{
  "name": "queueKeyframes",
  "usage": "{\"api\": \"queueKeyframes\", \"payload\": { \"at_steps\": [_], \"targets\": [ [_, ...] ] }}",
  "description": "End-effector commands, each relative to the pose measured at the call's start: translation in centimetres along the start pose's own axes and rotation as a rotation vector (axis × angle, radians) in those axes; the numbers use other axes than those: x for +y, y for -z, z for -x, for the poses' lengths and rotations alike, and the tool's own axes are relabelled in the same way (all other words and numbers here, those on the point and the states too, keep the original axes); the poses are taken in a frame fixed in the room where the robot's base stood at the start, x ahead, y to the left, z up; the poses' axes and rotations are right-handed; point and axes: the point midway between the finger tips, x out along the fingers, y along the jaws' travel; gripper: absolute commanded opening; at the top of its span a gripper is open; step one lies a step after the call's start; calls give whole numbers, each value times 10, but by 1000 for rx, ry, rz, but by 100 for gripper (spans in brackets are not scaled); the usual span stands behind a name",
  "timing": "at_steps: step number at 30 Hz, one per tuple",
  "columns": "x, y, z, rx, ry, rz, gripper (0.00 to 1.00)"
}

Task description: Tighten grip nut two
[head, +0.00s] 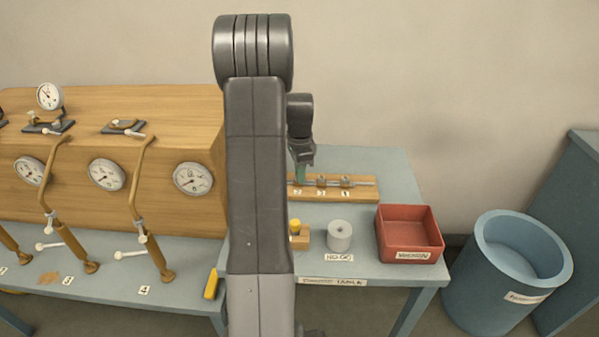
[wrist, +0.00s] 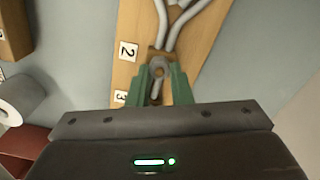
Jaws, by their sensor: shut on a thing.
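A wooden board (head: 366,188) with a metal rod and small numbered tags lies on the grey-blue table. My gripper (head: 301,178) reaches down over the board's left end. In the wrist view its green fingers (wrist: 161,84) are shut on a grey metal grip nut (wrist: 160,67), beside and a little below the tag 2 (wrist: 128,51). Forked grey metal rods (wrist: 178,24) run up from the nut. Two other brass-coloured nuts (head: 321,181) (head: 346,181) sit along the board to the right.
A grey cylinder (head: 339,237), a small yellow-topped block (head: 296,232) and a red tray (head: 409,230) stand in front of the board. A blue bin (head: 511,270) is at the right. A wooden gauge cabinet (head: 110,120) stands left. My arm hides the middle.

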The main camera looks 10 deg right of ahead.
Motion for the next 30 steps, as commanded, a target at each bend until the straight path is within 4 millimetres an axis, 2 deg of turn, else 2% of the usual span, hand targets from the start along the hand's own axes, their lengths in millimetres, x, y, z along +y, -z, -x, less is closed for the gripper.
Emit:
{"api": "queueKeyframes", "payload": {
  "at_steps": [18,30],
  "targets": [
    [1,0,2,2,6,-536,0],
    [1,0,2,1,6,-696,0]
  ]
}}
